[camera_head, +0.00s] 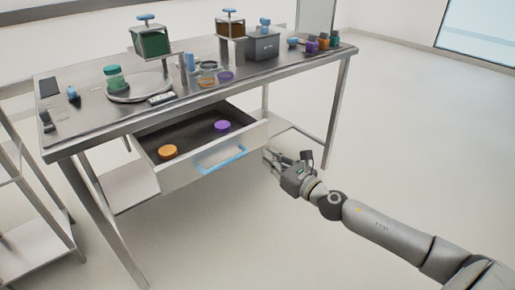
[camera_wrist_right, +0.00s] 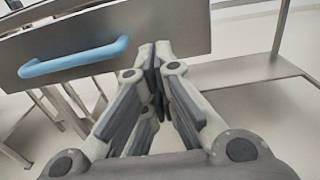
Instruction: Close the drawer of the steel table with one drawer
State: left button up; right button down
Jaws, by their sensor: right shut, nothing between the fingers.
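The steel table (camera_head: 100,128) stands at the left and middle of the head view. Its one drawer (camera_head: 195,168) is pulled out and has a blue handle (camera_head: 221,159) on its front. An orange round piece (camera_head: 168,152) and a purple one (camera_head: 222,126) lie in the drawer. My right gripper (camera_head: 268,155) is shut and empty, close to the right end of the drawer front. In the right wrist view its fingertips (camera_wrist_right: 156,50) are at the drawer front (camera_wrist_right: 180,25), right of the blue handle (camera_wrist_right: 75,60). Whether they touch it I cannot tell. My left gripper is not in view.
On the tabletop are a green container (camera_head: 151,40), a brown container (camera_head: 230,26), a grey box (camera_head: 263,45), a green jar (camera_head: 115,78) and several small items. A lower shelf (camera_head: 140,185) lies under the table. A metal rack (camera_head: 35,235) stands at left. The floor at right is clear.

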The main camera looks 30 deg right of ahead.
aim_at(251, 145)
jog(key=w, duration=0.2)
jog(key=w+a, duration=0.1)
jog(key=w, duration=0.1)
jog(key=shift+w, duration=0.75)
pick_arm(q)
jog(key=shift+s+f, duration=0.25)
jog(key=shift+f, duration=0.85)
pick_arm(e)
jog(key=shift+w+a, duration=0.1)
pick_arm(q)
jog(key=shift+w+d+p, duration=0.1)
jog(key=shift+p, duration=0.2)
pick_arm(e)
jog(key=shift+w+a, duration=0.1)
